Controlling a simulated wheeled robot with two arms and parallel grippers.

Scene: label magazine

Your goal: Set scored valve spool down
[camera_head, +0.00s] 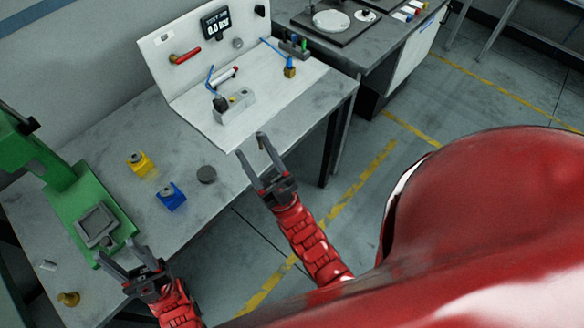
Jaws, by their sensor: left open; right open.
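I cannot tell for sure which piece is the scored valve spool. A small pale cylinder (48,265) lies on the grey bench at the lower left. A grey block (237,104) on the white test stand (282,103) has a dark knob and a blue hose by it. My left gripper (115,250) is open and empty at the front edge of the green press, right of the pale cylinder. My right gripper (251,145) is open and empty by the front edge of the test stand, apart from the grey block.
The green press (80,195) stands at left. A brass piece (68,299) lies near the lower left. Another bench stands at the back right.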

